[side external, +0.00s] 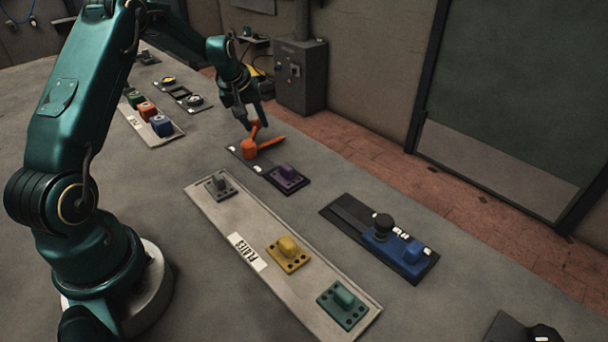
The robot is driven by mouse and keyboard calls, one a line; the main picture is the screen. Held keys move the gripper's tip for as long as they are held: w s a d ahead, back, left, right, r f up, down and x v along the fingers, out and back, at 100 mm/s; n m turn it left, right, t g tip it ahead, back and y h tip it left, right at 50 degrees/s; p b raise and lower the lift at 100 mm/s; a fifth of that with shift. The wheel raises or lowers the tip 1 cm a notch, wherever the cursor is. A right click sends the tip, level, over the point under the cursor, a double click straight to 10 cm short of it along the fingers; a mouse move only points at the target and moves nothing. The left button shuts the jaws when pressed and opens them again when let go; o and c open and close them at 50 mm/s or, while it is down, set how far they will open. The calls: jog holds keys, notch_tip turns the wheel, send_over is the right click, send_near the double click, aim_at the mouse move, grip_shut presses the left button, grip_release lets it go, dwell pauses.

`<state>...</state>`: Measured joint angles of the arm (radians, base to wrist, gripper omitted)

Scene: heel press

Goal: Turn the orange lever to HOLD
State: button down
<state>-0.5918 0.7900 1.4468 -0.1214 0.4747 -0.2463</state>
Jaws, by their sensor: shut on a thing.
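The orange lever (250,148) stands on a dark plate (234,153) in the upper middle of the side external view. One orange arm of it reaches to the right, and another orange part rises toward my gripper. My gripper (252,124) is above the lever, shut on the lever's raised orange part. The fingertips are small here and partly hide that part. White labels sit on the dark plate, but their words are too small to read, so I cannot tell which one is HOLD.
A purple block (286,177) sits just right of the lever. A tray marked PLATES (212,216) holds grey, yellow and green pieces. A blue unit with a black knob (382,222) is at right. Orange, green and blue blocks stand on a tray at the left (166,139).

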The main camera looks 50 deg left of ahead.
aim_at(280, 137)
dwell(0.9)
jog(key=d+m+h, duration=0.1)
jog(key=m, duration=0.1)
jog(key=w+d+m, duration=0.1)
jog(key=m, duration=0.1)
jog(key=shift+w+d+t+h, duration=0.15)
jog(key=shift+t+h, duration=0.15)
jog(key=shift+h, duration=0.1)
jog(key=m, duration=0.1)
jog(key=d+m+h, duration=0.1)
jog(key=d+m, duration=0.1)
jog(key=m, duration=0.1)
jog(key=shift+w+d+h, duration=0.1)
jog(key=shift+w+h, duration=0.15)
jog(key=shift+h, duration=0.05)
jog(key=m, duration=0.1)
jog(key=d+m+h, duration=0.1)
jog(key=m, duration=0.1)
jog(key=d+m+g, duration=0.1)
jog(key=shift+s+d+m+h, duration=0.25)
jog(key=shift+m+h, duration=0.05)
jog(key=shift+h, duration=0.1)
jog(key=shift+s+d+m+g+h, duration=0.3)
jog(key=shift+d+m, duration=0.15)
jog(key=shift+m, duration=0.4)
jog(key=shift+s+d+m+g+h, duration=0.25)
jog(key=shift+d+m, duration=0.2)
jog(key=shift+m, duration=0.4)
jog(key=c, duration=0.5)
grip_release()
